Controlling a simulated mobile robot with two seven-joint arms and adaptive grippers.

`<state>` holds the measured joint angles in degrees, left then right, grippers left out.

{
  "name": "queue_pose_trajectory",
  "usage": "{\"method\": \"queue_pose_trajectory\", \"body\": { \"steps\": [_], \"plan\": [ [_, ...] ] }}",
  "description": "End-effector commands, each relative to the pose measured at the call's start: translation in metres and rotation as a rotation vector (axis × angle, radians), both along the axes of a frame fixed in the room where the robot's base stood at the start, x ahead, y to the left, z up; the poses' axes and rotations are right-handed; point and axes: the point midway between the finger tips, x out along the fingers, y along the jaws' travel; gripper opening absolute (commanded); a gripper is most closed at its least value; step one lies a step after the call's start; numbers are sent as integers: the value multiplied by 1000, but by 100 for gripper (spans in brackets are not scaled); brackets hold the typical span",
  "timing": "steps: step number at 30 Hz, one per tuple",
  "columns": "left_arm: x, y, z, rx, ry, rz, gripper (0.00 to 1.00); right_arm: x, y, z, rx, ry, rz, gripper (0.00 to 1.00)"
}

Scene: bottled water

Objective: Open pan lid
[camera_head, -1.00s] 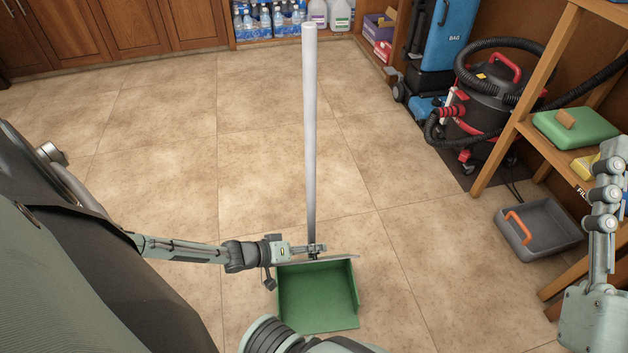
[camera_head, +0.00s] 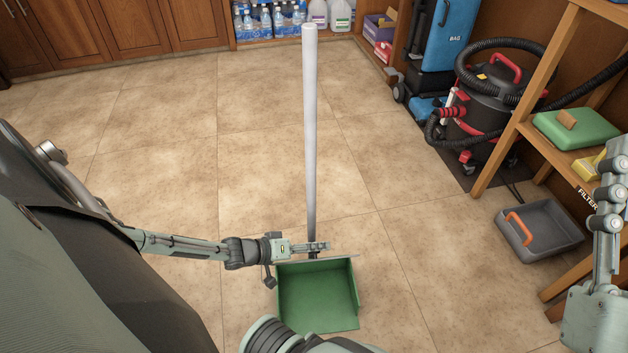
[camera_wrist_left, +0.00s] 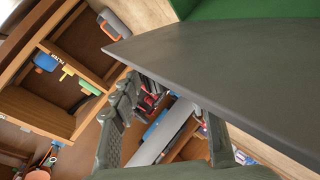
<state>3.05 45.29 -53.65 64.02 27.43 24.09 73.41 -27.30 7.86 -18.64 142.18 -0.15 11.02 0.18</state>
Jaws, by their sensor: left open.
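The green dustpan (camera_head: 317,300) sits on the tiled floor with its open front toward me and its green inside visible. Its grey lid (camera_head: 338,259) shows as a thin, nearly edge-on strip along the pan's back edge. In the left wrist view the lid (camera_wrist_left: 225,65) is a large dark plate close above the fingers. A long grey pole (camera_head: 310,130) rises upright behind the lid. My left gripper (camera_head: 319,246) is open just above the lid, at the pole's base. In the wrist view the pole (camera_wrist_left: 165,130) shows between the fingers; contact is unclear. My right gripper (camera_head: 609,185) is at the right edge, seen side-on.
A wooden shelf (camera_head: 545,140) stands at the right, with a grey tray (camera_head: 540,228) on the floor beside it. A vacuum cleaner (camera_head: 480,115) stands at the back right. Bottled water (camera_head: 268,20) lines the back. The tiled floor around the dustpan is clear.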

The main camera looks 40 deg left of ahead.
Motion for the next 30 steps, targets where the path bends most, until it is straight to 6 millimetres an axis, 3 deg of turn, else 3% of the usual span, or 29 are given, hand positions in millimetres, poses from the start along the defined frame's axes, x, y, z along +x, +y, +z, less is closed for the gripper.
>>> {"method": "queue_pose_trajectory", "body": {
  "steps": [5, 16, 30],
  "plan": [
    [-8, 4, 4, -1, 2, 1, 44, 0, 0, 1, 1, -3, 1, 40],
    [-51, 28, 32, 0, 2, -1, 44, 0, 0, 0, 1, -1, 1, 40],
    [-57, 32, 37, 0, 0, 0, 44, 0, 0, 0, 1, -1, 1, 40]
  ]
}}
